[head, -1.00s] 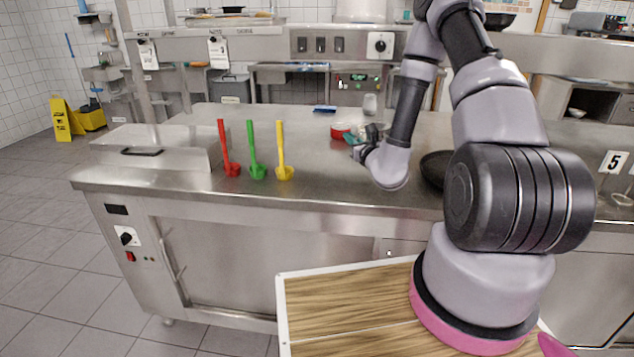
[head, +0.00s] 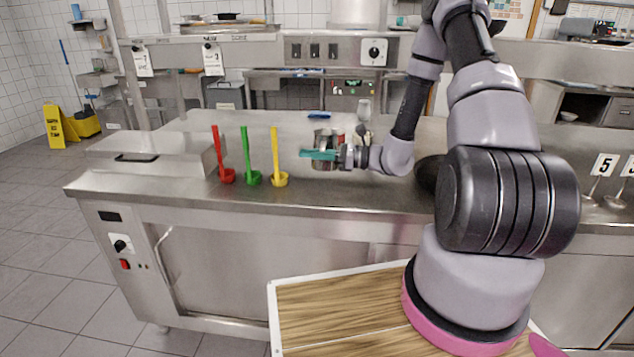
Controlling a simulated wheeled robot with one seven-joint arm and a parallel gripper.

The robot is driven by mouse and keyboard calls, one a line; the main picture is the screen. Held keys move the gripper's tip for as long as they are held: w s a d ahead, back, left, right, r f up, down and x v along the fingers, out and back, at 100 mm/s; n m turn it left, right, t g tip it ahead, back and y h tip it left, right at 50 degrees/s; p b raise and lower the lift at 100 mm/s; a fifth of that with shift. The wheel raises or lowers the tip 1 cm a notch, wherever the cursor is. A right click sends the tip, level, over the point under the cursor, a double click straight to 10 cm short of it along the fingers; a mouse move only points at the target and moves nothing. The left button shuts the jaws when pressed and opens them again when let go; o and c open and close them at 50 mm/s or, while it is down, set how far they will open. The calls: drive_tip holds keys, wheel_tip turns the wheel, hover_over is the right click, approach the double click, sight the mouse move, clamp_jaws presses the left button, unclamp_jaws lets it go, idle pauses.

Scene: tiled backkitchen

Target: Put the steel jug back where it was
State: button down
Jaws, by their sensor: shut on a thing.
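The steel jug (head: 323,138) is a small grey metal vessel over the middle of the steel counter (head: 390,190). It looks upright. My gripper (head: 318,154) reaches in from the right and its teal fingers are shut across the jug's body, hiding the middle of it. A little of the jug shows above and below the fingers. I cannot tell whether its base touches the counter.
Red, green and yellow ladles (head: 276,160) stand left of the jug. A red item (head: 340,134) is partly hidden behind it, with a pale container (head: 364,110) further back. A dark pan (head: 427,173) lies right, partly behind my arm. The front counter strip is clear.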

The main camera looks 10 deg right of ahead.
wheel_tip(320, 180, down, 7)
drive_tip(key=shift+f, duration=0.2)
drive_tip(key=c, duration=1)
unclamp_jaws()
drive_tip(key=shift+d, duration=0.15)
drive_tip(key=v, duration=1.1)
drive_tip(key=shift+s+d, duration=0.1)
drive_tip(key=shift+d, duration=0.25)
drive_tip(key=s+a+r+n+g+h, duration=0.2)
drive_tip(key=s+r+n+g+h, duration=0.3)
drive_tip(key=r, duration=0.4)
drive_tip(key=s+a+r+n+g+h, duration=0.25)
drive_tip(key=r+n, duration=0.35)
drive_tip(key=r, duration=0.3)
drive_tip(key=shift+s+d+r+n+t+h, duration=0.65)
drive_tip(key=shift+s+r+n+t+h, duration=0.55)
drive_tip(key=shift+s+r, duration=1.3)
drive_tip(key=shift+s+d+r+n+t+h, duration=0.6)
drive_tip(key=shift+s+r+n+t+h, duration=0.65)
drive_tip(key=shift+r, duration=2.05)
drive_tip(key=shift+s+d+r+n+t+h, duration=0.7)
drive_tip(key=shift+s+r+t+h, duration=0.85)
drive_tip(key=shift+s+r, duration=1.15)
